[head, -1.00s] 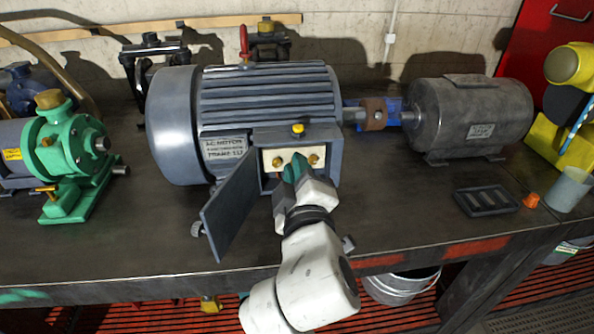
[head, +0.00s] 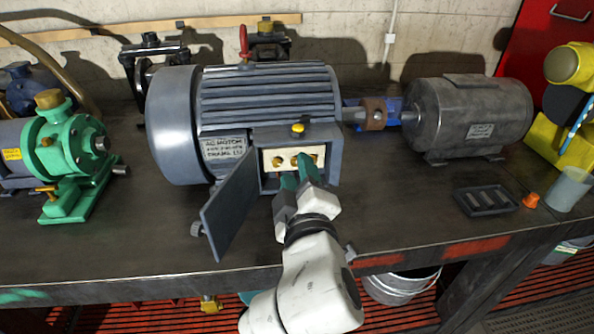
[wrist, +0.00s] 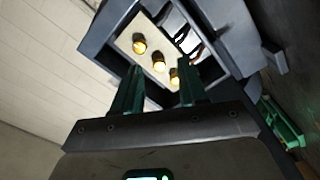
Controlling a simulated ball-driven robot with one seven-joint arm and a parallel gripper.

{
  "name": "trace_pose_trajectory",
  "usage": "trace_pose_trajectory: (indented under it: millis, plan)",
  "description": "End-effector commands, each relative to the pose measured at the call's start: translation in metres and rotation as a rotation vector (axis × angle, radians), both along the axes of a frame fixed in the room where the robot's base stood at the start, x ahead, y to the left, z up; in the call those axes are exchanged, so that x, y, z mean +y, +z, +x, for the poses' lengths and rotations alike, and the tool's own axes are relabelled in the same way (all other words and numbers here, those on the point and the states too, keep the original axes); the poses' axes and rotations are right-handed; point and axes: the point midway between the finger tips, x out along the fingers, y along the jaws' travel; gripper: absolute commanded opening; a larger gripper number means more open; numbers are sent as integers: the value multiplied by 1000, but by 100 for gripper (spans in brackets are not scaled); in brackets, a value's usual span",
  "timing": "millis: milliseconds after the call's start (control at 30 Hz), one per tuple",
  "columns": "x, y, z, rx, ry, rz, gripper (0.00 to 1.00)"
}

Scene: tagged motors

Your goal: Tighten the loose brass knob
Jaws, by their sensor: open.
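Three brass knobs sit in a row on a cream plate inside the open terminal box (head: 262,140) of the big grey motor (head: 270,95). In the head view they are a left knob (head: 277,162), a middle knob (head: 294,160) and a right knob (head: 313,158). The wrist view shows the same three knobs (wrist: 158,62). I cannot tell which is loose. My gripper (head: 297,172) is open, its green fingers apart in front of the box, pointing at the plate. In the wrist view nothing is between the fingers (wrist: 160,70).
The box's grey door (head: 230,208) hangs open left of my gripper. A green pump (head: 68,155) stands at left. A smaller motor (head: 472,115), a black tray (head: 487,200), an orange cap (head: 530,200) and a cup (head: 569,190) are at right. The bench front is mostly clear.

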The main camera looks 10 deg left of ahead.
Motion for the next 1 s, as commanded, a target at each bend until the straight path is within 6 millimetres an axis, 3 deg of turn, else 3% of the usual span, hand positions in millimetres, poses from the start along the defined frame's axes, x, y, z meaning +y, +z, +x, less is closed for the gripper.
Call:
trace_pose_trajectory:
  millis: [300, 500, 1000]
  plan:
    - [-17, -2, -59, 3, 2, 0, 42]
    - [-24, -1, -84, 3, 1, 0, 42]
    - [-29, 0, -89, 2, -4, -5, 42]
